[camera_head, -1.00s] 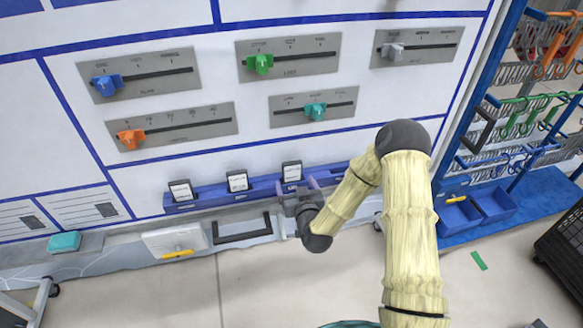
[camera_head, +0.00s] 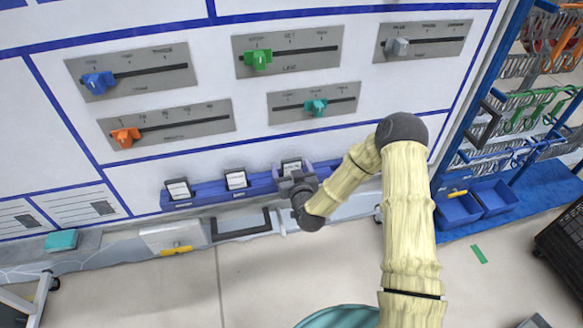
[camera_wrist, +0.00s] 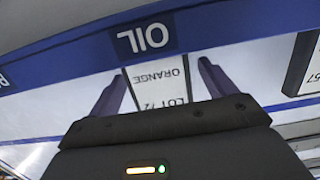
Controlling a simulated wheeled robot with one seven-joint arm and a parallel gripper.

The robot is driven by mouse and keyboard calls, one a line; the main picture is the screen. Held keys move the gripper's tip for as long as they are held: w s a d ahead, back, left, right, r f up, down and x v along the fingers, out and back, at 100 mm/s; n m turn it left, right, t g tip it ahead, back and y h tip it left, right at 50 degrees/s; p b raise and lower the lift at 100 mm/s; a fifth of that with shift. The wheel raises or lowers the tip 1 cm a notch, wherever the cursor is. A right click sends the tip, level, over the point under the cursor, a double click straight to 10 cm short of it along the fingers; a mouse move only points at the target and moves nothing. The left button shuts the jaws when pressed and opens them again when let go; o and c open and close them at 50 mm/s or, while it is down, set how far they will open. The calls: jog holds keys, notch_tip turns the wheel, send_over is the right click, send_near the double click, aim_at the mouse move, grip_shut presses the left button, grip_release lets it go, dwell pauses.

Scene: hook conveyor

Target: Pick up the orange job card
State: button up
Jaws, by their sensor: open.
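The orange job card (camera_wrist: 158,82) is a white card printed "ORANGE" and "LOT 72", upside down in the wrist view. It stands in the blue rack and is the rightmost visible card in the head view (camera_head: 291,166). My gripper (camera_wrist: 160,76) is open, with one purple finger on each side of the card. In the head view my gripper (camera_head: 295,173) is at that card's slot and hides its lower part. Whether the fingers touch the card cannot be told.
The blue rack (camera_head: 207,194) runs along the bottom of the white board, with two other cards (camera_head: 178,190) (camera_head: 236,180) to the left. A dark handle (camera_head: 240,233) lies below it. Blue bins (camera_head: 458,209) stand right of my arm.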

jog(key=shift+s, duration=0.15)
jog(key=c, duration=1.1)
jog(key=shift+r, duration=0.1)
